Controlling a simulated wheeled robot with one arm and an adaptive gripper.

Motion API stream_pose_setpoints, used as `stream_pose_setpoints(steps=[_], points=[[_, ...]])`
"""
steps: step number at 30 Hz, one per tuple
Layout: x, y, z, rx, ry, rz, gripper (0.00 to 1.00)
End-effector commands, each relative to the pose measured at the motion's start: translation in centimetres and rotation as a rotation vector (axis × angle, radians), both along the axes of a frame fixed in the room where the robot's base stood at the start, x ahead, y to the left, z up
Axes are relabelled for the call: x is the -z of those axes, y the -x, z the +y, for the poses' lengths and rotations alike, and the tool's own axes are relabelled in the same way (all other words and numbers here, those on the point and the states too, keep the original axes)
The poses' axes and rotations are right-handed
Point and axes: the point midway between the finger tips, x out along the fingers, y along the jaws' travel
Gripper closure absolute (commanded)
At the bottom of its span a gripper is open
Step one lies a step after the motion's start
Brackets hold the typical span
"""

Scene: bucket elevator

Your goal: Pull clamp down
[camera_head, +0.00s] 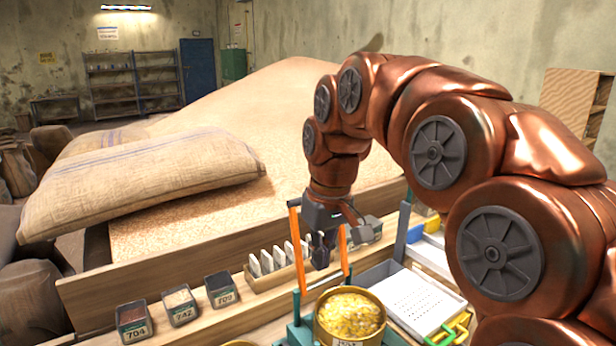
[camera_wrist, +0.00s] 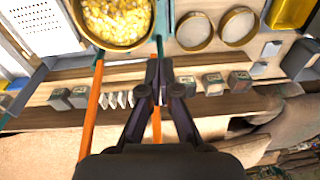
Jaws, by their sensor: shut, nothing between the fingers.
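Two upright orange bars, which look like the clamp's levers, rise from a teal frame (camera_head: 299,331) around a brass bucket of yellow grain (camera_head: 349,316). The left bar (camera_head: 298,248) and right bar (camera_head: 344,250) stand nearly vertical. My gripper (camera_head: 322,262) is shut and empty, pointing down between the bars, closer to the right one. In the wrist view my gripper (camera_wrist: 156,72) partly covers one orange bar (camera_wrist: 157,125), while the other bar (camera_wrist: 91,112) is clear to its left. I cannot tell whether the fingers touch a bar. The bucket (camera_wrist: 117,42) lies beyond the fingertips.
A wooden rack of white cards (camera_head: 270,262) stands just behind the bars. Small numbered boxes (camera_head: 180,305) line the bench to the left. A white perforated tray (camera_head: 420,302) lies right of the bucket. Sacks (camera_head: 140,180) and a grain heap (camera_head: 260,110) fill the back.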

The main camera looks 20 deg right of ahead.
Motion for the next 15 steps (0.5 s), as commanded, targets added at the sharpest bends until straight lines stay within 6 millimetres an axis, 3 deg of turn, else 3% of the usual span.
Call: stream_pose_setpoints(steps=[4, 15], points=[[-3.4, -3.3, 0.0, -0.018, -0.009, -0.037, 1.0], [-10.0, -10.2, -0.6, -0.044, -0.024, -0.123, 1.0]])
